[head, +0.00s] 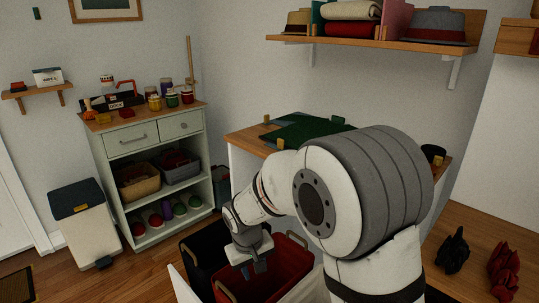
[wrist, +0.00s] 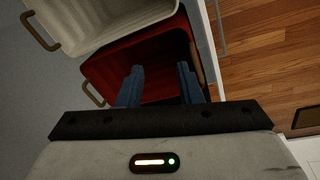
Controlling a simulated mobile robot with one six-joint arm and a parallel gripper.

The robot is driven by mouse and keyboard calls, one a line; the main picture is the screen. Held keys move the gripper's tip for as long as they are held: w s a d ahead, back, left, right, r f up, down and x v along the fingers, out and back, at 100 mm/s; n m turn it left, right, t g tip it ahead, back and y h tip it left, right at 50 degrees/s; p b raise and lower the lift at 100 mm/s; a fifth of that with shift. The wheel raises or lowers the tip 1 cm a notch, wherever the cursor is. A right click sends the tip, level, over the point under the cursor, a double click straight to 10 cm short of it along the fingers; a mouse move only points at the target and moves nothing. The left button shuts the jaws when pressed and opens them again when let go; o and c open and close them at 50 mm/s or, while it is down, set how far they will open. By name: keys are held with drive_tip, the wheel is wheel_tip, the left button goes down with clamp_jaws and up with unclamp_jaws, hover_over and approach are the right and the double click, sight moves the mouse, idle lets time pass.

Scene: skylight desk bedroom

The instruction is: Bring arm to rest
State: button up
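My gripper (head: 254,266) hangs low over the bins in the head view, at the end of my bent white and grey arm. In the wrist view my gripper (wrist: 160,84) shows two blue fingers, apart, with nothing between them. Below and beyond the fingers is a red bin (wrist: 108,61), which also shows in the head view (head: 291,258). I see nothing held. Part of the red bin is hidden behind my arm in the head view.
A black bin (head: 206,252) stands left of the red one, and a pale bin (wrist: 75,19) beside it. A desk (head: 249,141) with a green mat (head: 305,130) is behind my arm. A cabinet (head: 148,137) and a trash bin (head: 83,226) stand left. Wood floor (wrist: 265,55) is clear nearby.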

drive_tip(key=s+d+r+m+p, duration=0.1)
drive_tip(key=s+d+r+p, duration=0.4)
drive_tip(key=r, duration=0.4)
drive_tip(key=s+d+r+m+p, duration=0.2)
drive_tip(key=s+d+r+p, duration=0.3)
drive_tip(key=r, duration=0.5)
drive_tip(key=s+d+r+m+t+y+p, duration=0.1)
drive_tip(key=s+d+r+m+p, duration=0.1)
drive_tip(key=s+d+r+p, duration=0.3)
drive_tip(key=s+d+r, duration=0.3)
drive_tip(key=d+r, duration=0.1)
drive_tip(key=shift+s+r+p, duration=0.3)
drive_tip(key=shift+s+p, duration=0.05)
drive_tip(key=shift+d, duration=0.1)
